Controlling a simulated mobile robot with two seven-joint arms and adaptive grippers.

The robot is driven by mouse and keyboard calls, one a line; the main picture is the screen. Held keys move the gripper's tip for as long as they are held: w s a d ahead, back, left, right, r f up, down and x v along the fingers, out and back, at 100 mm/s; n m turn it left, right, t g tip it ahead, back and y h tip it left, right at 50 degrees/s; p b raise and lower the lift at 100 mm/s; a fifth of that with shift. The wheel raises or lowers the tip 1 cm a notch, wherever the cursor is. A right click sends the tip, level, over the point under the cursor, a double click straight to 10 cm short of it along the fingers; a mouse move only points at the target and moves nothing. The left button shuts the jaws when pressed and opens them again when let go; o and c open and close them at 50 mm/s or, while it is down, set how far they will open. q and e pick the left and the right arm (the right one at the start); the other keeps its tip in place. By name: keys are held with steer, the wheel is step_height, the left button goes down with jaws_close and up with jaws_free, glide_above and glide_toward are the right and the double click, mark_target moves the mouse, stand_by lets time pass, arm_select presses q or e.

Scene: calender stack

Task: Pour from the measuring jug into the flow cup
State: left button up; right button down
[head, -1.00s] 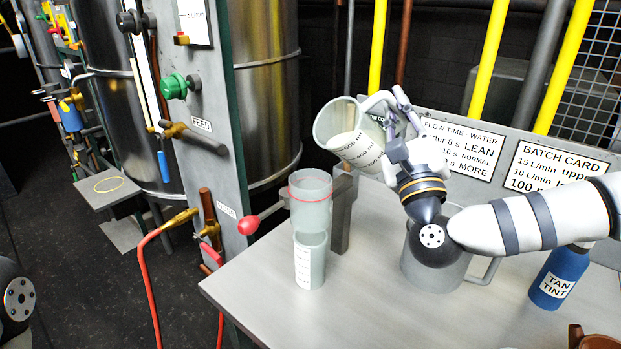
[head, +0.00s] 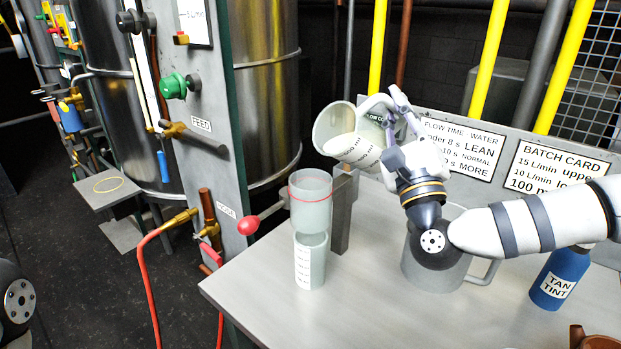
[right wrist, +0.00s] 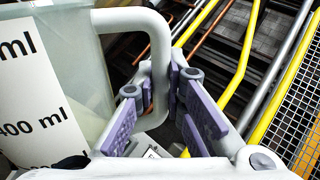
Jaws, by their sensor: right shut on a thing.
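The measuring jug (head: 335,131) is clear with a white millilitre scale. It is tilted with its mouth to the left, up and to the right of the flow cup (head: 311,212). My right gripper (head: 393,104) is shut on the jug's handle; the right wrist view shows the handle (right wrist: 158,60) between the fingers and the jug's scale (right wrist: 35,110) beside them. The flow cup is translucent with a red ring round its top. It stands upright above a clear graduated cylinder (head: 310,268). I see no stream between jug and cup. My left gripper is out of view.
A large grey mug (head: 425,268) stands on the bench (head: 360,310) under my right arm. A blue TAN TINT bottle (head: 562,275) is at right. A grey post (head: 342,215) stands behind the cup. A red-knobbed lever (head: 248,224) is to its left.

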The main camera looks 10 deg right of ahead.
mark_target(377, 97)
steer(key=shift+s+a+r+n+t+y, duration=0.1)
steer(key=shift+a+n+t+y, duration=0.1)
steer(key=shift+n+y, duration=0.35)
steer(key=shift+s+a+r+n+t+y, duration=0.1)
steer(key=shift+a+n+t+y, duration=0.2)
steer(key=shift+n, duration=0.35)
steer(key=shift+r+n+y, duration=0.1)
steer(key=shift+n+y, duration=0.15)
steer(key=shift+n, duration=0.05)
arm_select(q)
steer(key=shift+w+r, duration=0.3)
arm_select(e)
steer(key=shift+s+a+r+n+y, duration=0.2)
steer(key=shift+r+n+y, duration=0.15)
steer(key=shift+n+y, duration=0.3)
steer(key=shift+s+a+r+n+y, duration=0.1)
steer(key=shift+a+r+n+y, duration=0.1)
steer(key=shift+r+n+y, duration=0.3)
stand_by(0.5)
